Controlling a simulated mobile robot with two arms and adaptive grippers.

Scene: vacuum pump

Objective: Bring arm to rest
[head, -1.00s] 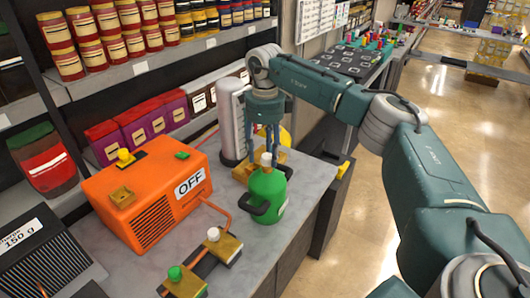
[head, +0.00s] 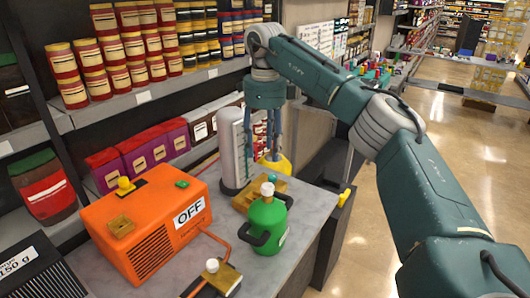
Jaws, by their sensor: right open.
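My right gripper (head: 264,140) hangs pointing down above the back of the counter, next to the white cylinder (head: 232,150). Its fingers are apart with nothing between them. My right arm (head: 345,85) reaches in from the lower right. The orange vacuum pump (head: 150,228) with an OFF sign (head: 189,212) stands on the counter at the left. A green bottle (head: 267,222) with a white cap stands upright in front of the gripper, clear of it. My left gripper is not in view.
Shelves of jars (head: 130,45) rise close behind the counter (head: 325,205). A valve block (head: 215,276) stands in front. The floor at right is open.

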